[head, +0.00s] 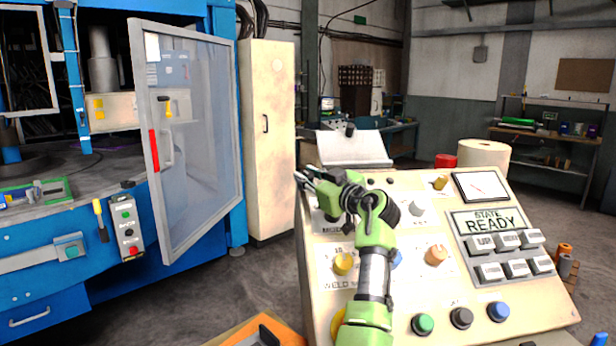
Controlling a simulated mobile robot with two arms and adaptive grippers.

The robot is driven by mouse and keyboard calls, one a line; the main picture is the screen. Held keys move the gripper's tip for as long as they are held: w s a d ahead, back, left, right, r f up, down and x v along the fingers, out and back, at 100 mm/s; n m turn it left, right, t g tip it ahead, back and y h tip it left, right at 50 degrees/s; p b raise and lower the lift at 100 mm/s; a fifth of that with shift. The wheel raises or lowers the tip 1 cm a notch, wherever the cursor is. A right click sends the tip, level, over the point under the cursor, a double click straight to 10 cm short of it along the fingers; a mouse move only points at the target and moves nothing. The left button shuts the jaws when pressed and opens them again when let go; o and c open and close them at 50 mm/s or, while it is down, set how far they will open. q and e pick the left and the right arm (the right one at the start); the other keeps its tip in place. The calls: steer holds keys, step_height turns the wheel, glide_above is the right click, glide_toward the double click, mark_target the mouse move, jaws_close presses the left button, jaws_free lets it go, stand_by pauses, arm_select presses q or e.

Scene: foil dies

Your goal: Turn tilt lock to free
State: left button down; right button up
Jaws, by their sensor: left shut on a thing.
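The sloped cream control console (318,270) fills the lower middle and right of the head view. My left gripper (318,187), on a green arm rising from the bottom, is at the console's upper left corner. It is shut on a small dark grey lever-like part (303,178) at that edge, which appears to be the tilt lock. The gripper and wrist cover most of this part and its surroundings, so its exact setting cannot be read. My right gripper is not in view.
The console carries knobs, push buttons, a gauge (481,186) and a display reading "STATE READY" (489,221). A blue machine with an open clear door (200,150) stands left, near a cream cabinet (268,140). An orange object (250,333) lies low in front.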

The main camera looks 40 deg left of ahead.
arm_select(q)
steer(key=shift+m+t, duration=0.3)
steer(key=shift+t, duration=0.1)
steer(key=shift+s+r+m+t+h+p, duration=0.15)
steer(key=shift+m+t+p, duration=0.2)
steer(key=shift+m+t, duration=0.25)
steer(key=shift+w+r+m+t+h+p, duration=0.15)
steer(key=shift+m+t+p, duration=0.2)
steer(key=shift+m+t, duration=0.25)
steer(key=m+t+h+p, duration=0.2)
steer(key=m+h+p, duration=0.1)
steer(key=m+p, duration=0.1)
steer(key=m+t+h+p, duration=0.2)
steer(key=m+t+p, duration=0.1)
steer(key=p, duration=0.3)
steer(key=m+t+h+p, duration=0.3)
steer(key=m+p, duration=0.3)
steer(key=shift+a+r+h, duration=0.1)
steer(key=shift+r+h, duration=0.1)
steer(key=shift+h, duration=0.1)
steer(key=m+h+p, duration=0.3)
steer(key=m+h, duration=0.1)
steer(key=shift+f+t, duration=0.2)
steer(key=shift+t, duration=0.2)
steer(key=shift+f+m+h+p, duration=0.1)
steer(key=shift+m+h+p, duration=0.3)
steer(key=shift+m+h, duration=0.75)
steer(key=shift+m+g+h, duration=0.3)
steer(key=shift+m+h, duration=0.55)
steer(key=shift+m, duration=0.1)
